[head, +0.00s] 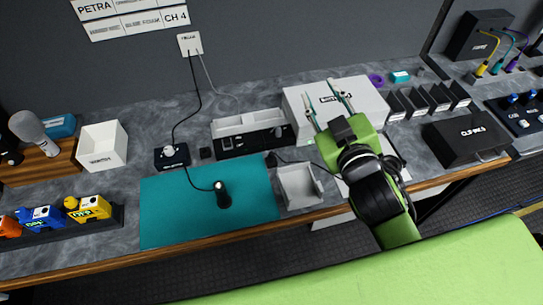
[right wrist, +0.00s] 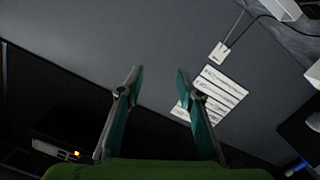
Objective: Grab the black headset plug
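A small black plug-like piece (head: 271,160) lies at the back right corner of the teal mat, and a thin black cable runs from it to the right. I cannot tell for sure that it is the headset plug. A black cylinder with a pale top (head: 222,197) stands on the mat, also on a black cable. My right gripper (head: 321,93) is open and empty, above the white box right of the mat and apart from both pieces. In the right wrist view the open fingers (right wrist: 160,73) have nothing between them. My left gripper is out of view.
The teal mat (head: 165,215) is mostly bare. A white open tray (head: 299,187) stands right of it, a black box with a pale knob (head: 172,157) behind it. A white box (head: 370,96) is under my right gripper. A black case (head: 468,140) stands at the right.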

